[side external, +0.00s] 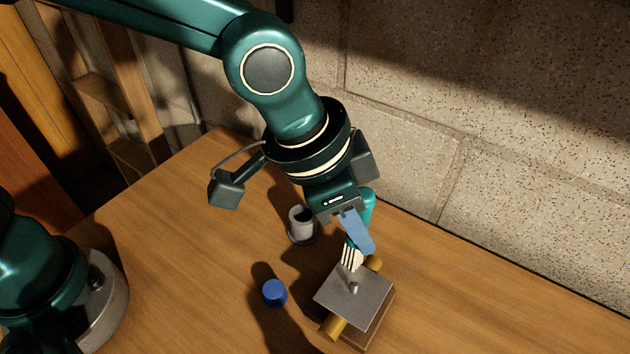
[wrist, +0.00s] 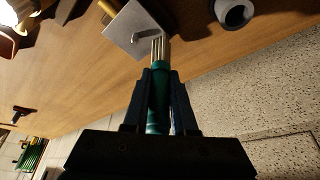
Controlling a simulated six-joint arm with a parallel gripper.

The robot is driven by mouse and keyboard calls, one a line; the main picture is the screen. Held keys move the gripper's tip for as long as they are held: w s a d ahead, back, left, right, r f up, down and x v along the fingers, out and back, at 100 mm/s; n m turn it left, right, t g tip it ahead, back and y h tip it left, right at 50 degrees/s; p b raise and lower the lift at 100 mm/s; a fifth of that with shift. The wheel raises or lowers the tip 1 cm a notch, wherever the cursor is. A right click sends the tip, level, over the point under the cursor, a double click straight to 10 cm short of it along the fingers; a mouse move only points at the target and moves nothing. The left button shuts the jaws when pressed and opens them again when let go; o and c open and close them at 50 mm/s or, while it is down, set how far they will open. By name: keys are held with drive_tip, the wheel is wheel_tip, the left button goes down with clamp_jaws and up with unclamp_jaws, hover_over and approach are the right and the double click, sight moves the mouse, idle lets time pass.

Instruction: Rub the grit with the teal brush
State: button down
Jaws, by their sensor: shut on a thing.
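The teal brush (side external: 367,203) is held in my gripper (side external: 357,234), bristles pointing down. Its pale bristles (side external: 351,257) are over the far edge of a grey metal plate (side external: 345,305); I cannot tell whether they touch it. In the wrist view the teal handle (wrist: 157,95) is between the two dark fingers of my gripper (wrist: 159,75), and the bristles (wrist: 160,48) reach the plate's edge (wrist: 122,28). A small grey raised piece (side external: 354,287) is on the plate near the bristles. I cannot make out distinct grit.
Brass-coloured cylinder ends (side external: 333,327) stick out from under the plate on two sides. A blue round cap (side external: 274,292) is left of the plate. A grey cup-like holder (side external: 300,224) stands behind it.

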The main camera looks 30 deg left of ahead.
drive_tip(key=shift+s, duration=3.2)
drive_tip(key=shift+s+r, duration=0.15)
drive_tip(key=shift+r, duration=0.1)
wheel_tip(320, 180, up, 8)
drive_tip(key=shift+f, duration=0.2)
drive_tip(key=s+a+r, duration=0.1)
drive_tip(key=a+r, duration=0.3)
drive_tip(key=a, duration=0.5)
drive_tip(key=w+a+f+n+y, duration=0.1)
drive_tip(key=w+a+f+n, duration=0.1)
drive_tip(key=a, duration=0.7)
drive_tip(key=w+a+f+n+t+y, duration=0.1)
drive_tip(key=w+a+f+n+y, duration=0.1)
drive_tip(key=w+a+n, duration=0.2)
drive_tip(key=a+n, duration=0.3)
drive_tip(key=a, duration=0.3)
drive_tip(key=shift+w+f, duration=0.35)
